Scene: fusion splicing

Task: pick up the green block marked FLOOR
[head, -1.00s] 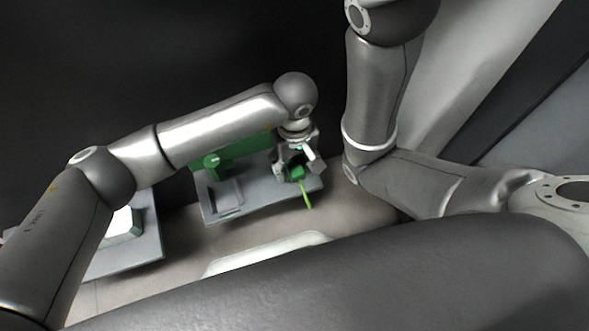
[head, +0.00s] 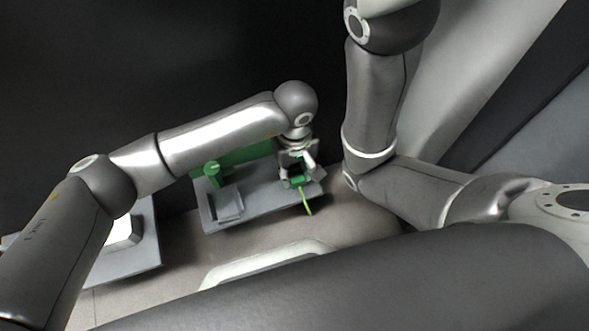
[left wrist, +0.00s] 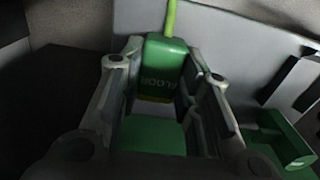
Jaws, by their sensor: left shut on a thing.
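The green block marked FLOOR (left wrist: 165,62) sits between the fingertips of my left gripper (left wrist: 158,80) in the left wrist view, with its lettering facing the camera. In the head view the small green block (head: 298,182) shows at the tips of my left gripper (head: 297,174), over the right end of a grey tray (head: 260,211). My left gripper is shut on the block. A bright green cord (head: 307,205) runs from the block. I cannot tell whether the block touches the tray. My right gripper is out of view.
A green upright part (head: 212,172) stands at the tray's back left, with a grey raised frame (head: 226,204) in front. A second grey plate (head: 135,262) with a white piece (head: 128,232) lies at left. My right arm is close on the right.

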